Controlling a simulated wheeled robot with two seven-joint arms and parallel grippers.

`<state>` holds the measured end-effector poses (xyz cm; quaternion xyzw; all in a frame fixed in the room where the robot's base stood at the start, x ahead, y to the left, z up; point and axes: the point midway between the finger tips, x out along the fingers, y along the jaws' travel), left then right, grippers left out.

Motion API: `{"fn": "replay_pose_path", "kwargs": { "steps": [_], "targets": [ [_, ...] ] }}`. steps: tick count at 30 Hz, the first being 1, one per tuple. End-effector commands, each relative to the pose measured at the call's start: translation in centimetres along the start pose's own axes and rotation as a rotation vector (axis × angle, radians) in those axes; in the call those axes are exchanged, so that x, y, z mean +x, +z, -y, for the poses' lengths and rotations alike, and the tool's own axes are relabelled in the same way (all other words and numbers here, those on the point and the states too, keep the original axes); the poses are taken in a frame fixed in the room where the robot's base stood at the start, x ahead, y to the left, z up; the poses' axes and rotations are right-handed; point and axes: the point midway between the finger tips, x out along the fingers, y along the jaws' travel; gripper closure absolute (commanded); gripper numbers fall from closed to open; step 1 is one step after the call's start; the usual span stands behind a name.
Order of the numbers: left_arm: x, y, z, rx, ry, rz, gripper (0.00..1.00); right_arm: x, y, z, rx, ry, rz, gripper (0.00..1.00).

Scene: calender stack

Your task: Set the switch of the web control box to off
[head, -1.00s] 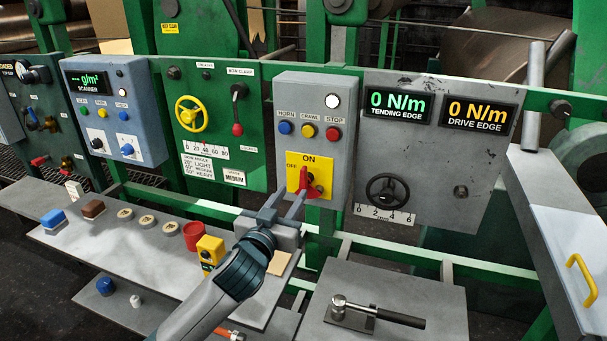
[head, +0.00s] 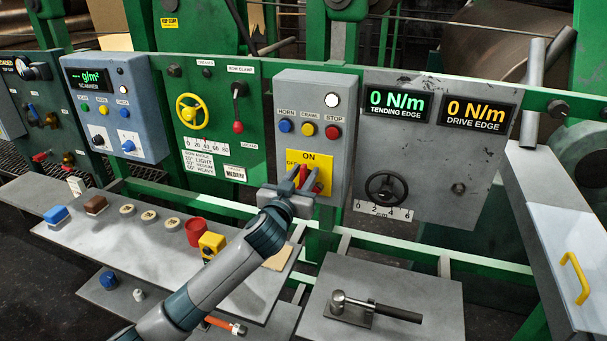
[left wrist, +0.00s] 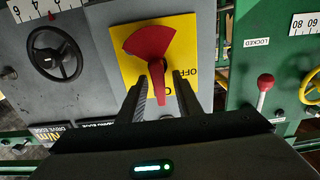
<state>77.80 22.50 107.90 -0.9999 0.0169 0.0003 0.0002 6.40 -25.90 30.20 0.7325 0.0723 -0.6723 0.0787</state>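The web control box (head: 316,104) is a grey box with a white lamp, three buttons and a yellow switch plate (head: 323,176) marked ON at the top and OFF at the left. Its red switch handle (left wrist: 153,66) shows in the left wrist view, which sees the plate upside down. The handle's narrow end points to the ON side. My left gripper (head: 298,180) is at the plate, partly hiding the switch in the head view. In the left wrist view my left gripper (left wrist: 160,95) is open, one finger on each side of the handle, with gaps visible. My right gripper is not in view.
A green panel with a yellow wheel (head: 191,111) is to the left. Below are a bench (head: 130,250) with a red cup and a plate with a hammer-like tool (head: 375,309).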

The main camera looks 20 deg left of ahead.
Motion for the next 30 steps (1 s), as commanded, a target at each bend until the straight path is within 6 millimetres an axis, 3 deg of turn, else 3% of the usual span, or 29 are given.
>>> {"fn": "replay_pose_path", "kwargs": {
  "steps": [1, 5, 19, 30],
  "targets": [
    [-0.01, 0.0, 0.0, 0.0, 0.0, 0.0, 0.68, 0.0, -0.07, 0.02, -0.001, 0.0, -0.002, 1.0],
    [-0.02, 0.0, 0.0, 0.0, 0.0, 0.0, 0.99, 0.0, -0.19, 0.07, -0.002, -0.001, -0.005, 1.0],
    [-0.03, 0.02, 0.12, -0.045, 0.0, 0.0, 1.0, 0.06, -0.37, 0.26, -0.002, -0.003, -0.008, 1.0],
    [-0.03, 0.11, 0.58, -0.268, -0.001, 0.001, 1.0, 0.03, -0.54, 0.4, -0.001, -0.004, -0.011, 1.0]
  ]
}}
